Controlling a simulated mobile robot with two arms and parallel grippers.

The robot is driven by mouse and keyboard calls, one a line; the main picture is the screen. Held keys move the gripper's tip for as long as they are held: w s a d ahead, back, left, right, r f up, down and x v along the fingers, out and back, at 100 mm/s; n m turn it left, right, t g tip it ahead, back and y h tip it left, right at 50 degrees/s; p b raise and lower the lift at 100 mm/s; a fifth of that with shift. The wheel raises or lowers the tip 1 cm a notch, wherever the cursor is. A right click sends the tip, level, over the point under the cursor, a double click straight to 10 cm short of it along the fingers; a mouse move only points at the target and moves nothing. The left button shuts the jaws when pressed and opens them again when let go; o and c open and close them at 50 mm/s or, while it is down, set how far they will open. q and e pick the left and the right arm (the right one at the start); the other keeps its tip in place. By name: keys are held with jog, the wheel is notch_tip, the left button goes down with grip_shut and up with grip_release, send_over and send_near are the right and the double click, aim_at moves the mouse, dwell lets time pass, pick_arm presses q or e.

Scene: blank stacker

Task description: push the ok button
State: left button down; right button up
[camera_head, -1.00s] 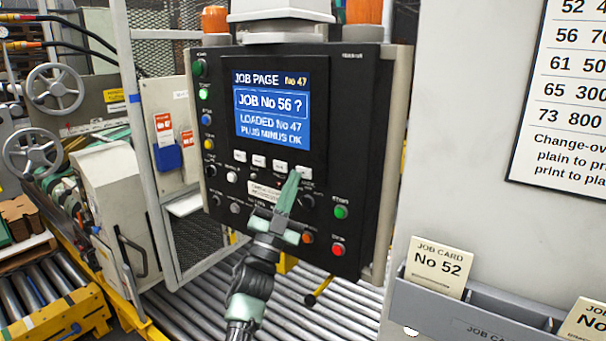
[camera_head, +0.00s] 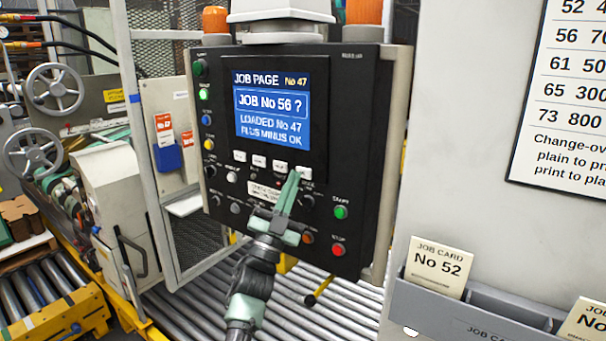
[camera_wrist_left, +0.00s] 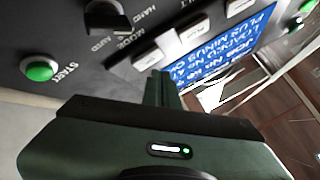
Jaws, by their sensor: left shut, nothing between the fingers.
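A black control panel (camera_head: 345,150) carries a lit screen (camera_head: 271,112) reading "JOB No 56 ?", "LOADED No 47" and "PLUS MINUS OK". A row of white buttons sits below the screen. The rightmost white button (camera_head: 304,172) also shows in the left wrist view (camera_wrist_left: 147,59); I cannot read a label on it. My left gripper (camera_head: 295,175) is shut and empty, its fingertips at the lower left edge of that button. In the left wrist view the fingertips (camera_wrist_left: 159,76) lie close by it; I cannot tell whether they touch. My right gripper is not in view.
A green start button (camera_head: 341,212), a red button (camera_head: 338,250) and black knobs lie near the white row. A grey card holder (camera_head: 450,312) with job cards is at the right. Rollers (camera_head: 345,315) run below the panel.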

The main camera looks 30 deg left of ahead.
pick_arm(q)
jog(key=shift+w, duration=0.2)
dwell(0.4)
jog(key=shift+w, duration=0.25)
jog(key=shift+w+b, duration=0.35)
jog(key=shift+b, duration=0.2)
dwell(0.3)
jog(key=shift+s, duration=0.15)
dwell(0.3)
jog(key=shift+s+p, duration=0.35)
jog(key=shift+s, duration=0.3)
jog(key=s+p, duration=0.1)
jog(key=s, duration=0.4)
jog(key=shift+a+p, duration=0.2)
jog(key=shift+p, duration=0.15)
